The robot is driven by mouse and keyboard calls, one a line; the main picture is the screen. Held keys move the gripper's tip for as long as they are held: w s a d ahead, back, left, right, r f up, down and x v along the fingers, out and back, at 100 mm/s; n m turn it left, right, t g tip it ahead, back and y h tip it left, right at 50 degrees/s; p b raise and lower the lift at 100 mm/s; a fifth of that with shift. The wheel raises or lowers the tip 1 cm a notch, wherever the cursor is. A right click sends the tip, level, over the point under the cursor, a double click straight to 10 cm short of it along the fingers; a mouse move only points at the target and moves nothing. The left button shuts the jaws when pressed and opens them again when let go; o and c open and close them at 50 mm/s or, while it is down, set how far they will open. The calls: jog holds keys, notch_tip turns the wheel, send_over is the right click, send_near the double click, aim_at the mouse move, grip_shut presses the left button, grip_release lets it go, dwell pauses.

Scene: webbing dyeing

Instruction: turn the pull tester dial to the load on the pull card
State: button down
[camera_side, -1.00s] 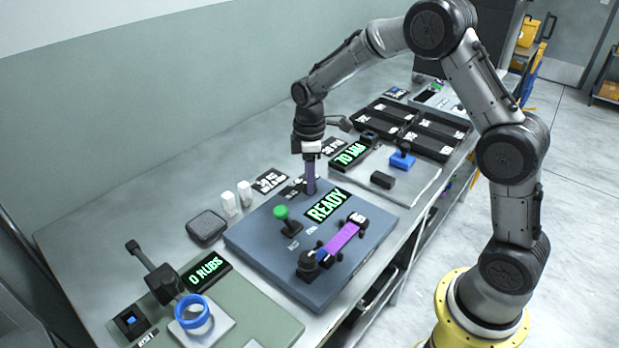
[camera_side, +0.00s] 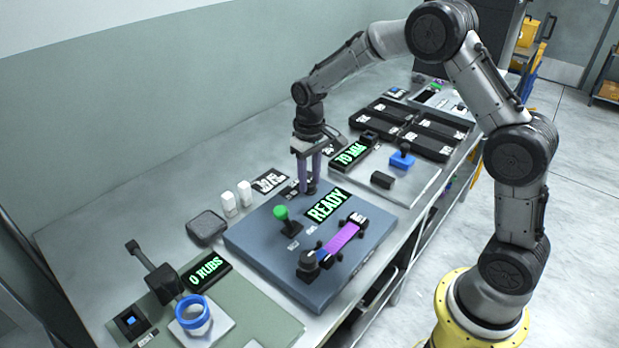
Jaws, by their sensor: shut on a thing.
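The pull tester (camera_side: 270,258) is a blue-grey slab in the middle of the bench, with a lit display reading READY (camera_side: 326,205). A purple webbing strip (camera_side: 340,240) lies clamped between two black holders on it. A green-topped knob (camera_side: 281,212) stands left of the display. My gripper (camera_side: 308,188) points down at the tester's back edge, its fingers shut on the dark dial, which they mostly hide. The dial's setting cannot be read. A black card with white print (camera_side: 269,181), perhaps the pull card, lies behind the tester; its text is too small to read surely.
Two white blocks (camera_side: 236,199) and a dark grey pad (camera_side: 206,226) lie left of the tester. A rub station (camera_side: 240,310) with a blue ring (camera_side: 193,316) is in front left. A 70 MM display (camera_side: 350,154) and black trays (camera_side: 436,138) stand at the right.

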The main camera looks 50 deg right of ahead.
aim_at(309, 183)
jog(key=m, duration=0.5)
jog(key=shift+r+m, duration=0.1)
jog(key=shift+m, duration=0.3)
dwell(0.4)
jog(key=shift+c, duration=2.4)
grip_release()
notch_tip(309, 183, up, 14)
